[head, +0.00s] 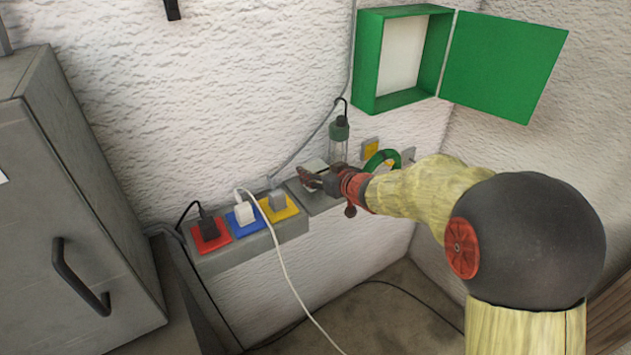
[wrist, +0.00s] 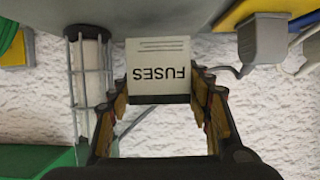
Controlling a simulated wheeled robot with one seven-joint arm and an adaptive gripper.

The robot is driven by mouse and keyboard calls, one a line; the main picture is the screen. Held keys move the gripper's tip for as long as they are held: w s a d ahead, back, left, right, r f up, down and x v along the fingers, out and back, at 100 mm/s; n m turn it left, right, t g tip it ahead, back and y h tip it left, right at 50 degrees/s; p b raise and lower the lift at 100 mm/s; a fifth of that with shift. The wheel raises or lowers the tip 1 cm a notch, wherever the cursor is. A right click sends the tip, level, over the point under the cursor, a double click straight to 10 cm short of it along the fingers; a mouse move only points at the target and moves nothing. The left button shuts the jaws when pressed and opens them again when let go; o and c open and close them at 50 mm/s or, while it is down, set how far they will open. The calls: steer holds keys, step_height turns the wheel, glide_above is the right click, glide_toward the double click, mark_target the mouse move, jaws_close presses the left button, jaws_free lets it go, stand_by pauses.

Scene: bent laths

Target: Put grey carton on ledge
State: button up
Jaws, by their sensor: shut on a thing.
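The grey carton (wrist: 158,58), a pale box printed "FUSES" with a dark band at one end, sits between the fingers of my gripper (wrist: 162,82) in the wrist view, where the lettering is upside down. My gripper (head: 312,179) is shut on it. In the head view the carton (head: 315,165) is mostly hidden behind the fingers, over the right part of the grey ledge (head: 322,206) along the wall. I cannot tell whether the carton touches the ledge.
Red (head: 211,236), blue (head: 241,222) and yellow (head: 279,209) sockets with plugs fill the ledge's left part. A caged lamp (head: 339,143) hangs close behind my gripper. A green cabinet (head: 398,100) stands open above. A white cable (head: 285,275) hangs in front.

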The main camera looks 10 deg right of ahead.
steer(key=shift+f, duration=1.05)
steer(key=shift+s, duration=0.1)
steer(key=shift+f+b, duration=0.2)
steer(key=shift+b, duration=0.1)
steer(key=o, duration=1.2)
steer(key=shift+r, duration=0.1)
